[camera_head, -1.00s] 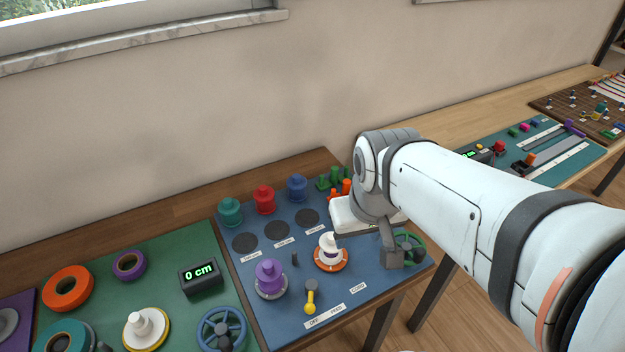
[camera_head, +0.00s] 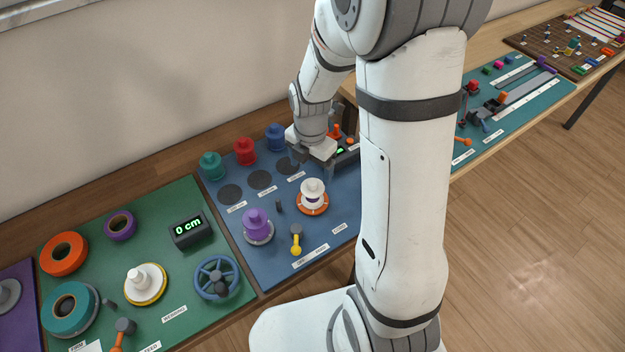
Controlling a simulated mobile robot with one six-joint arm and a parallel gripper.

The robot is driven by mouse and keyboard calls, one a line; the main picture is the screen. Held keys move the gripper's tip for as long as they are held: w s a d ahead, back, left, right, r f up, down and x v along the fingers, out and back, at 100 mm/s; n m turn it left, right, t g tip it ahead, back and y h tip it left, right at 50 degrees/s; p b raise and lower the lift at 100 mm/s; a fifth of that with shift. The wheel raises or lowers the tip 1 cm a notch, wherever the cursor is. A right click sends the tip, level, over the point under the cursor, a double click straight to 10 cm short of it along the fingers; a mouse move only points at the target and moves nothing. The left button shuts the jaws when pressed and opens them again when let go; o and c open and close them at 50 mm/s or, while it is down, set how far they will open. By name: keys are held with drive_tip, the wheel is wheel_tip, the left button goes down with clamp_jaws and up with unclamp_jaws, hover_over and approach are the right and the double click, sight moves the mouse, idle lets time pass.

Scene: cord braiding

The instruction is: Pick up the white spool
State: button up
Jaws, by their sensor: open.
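A white spool (camera_head: 312,188) stands upright on an orange disc (camera_head: 313,206) on the blue mat (camera_head: 268,268). Another white knobbed piece (camera_head: 146,278) stands on a yellow-rimmed disc on the green mat. My gripper (camera_head: 310,168) is open, just behind and above the white spool on the blue mat, with its fingers pointing down. I see nothing between the fingers, and they look apart from the spool.
A purple spool (camera_head: 256,223) stands left of the white one, with a yellow-handled lever (camera_head: 296,240) in front. Teal (camera_head: 211,165), red (camera_head: 245,151) and blue (camera_head: 276,137) spools line the back. My arm hides the blue mat's right side.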

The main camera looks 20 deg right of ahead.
sight(312, 188)
drive_tip(key=shift+f+n, duration=0.4)
drive_tip(key=shift+f, duration=0.3)
drive_tip(key=shift+s+d+f+p, duration=0.1)
drive_tip(key=shift+f+p, duration=0.15)
drive_tip(key=shift+f, duration=0.95)
drive_tip(key=shift+s+a+f+p, duration=0.1)
drive_tip(key=shift+s+f+p, duration=0.1)
drive_tip(key=shift+f, duration=0.95)
drive_tip(key=shift+s+d+f+p, duration=0.1)
drive_tip(key=shift+f+p, duration=0.15)
drive_tip(key=shift+f, duration=0.95)
drive_tip(key=shift+w+r, duration=0.1)
drive_tip(key=c, duration=1)
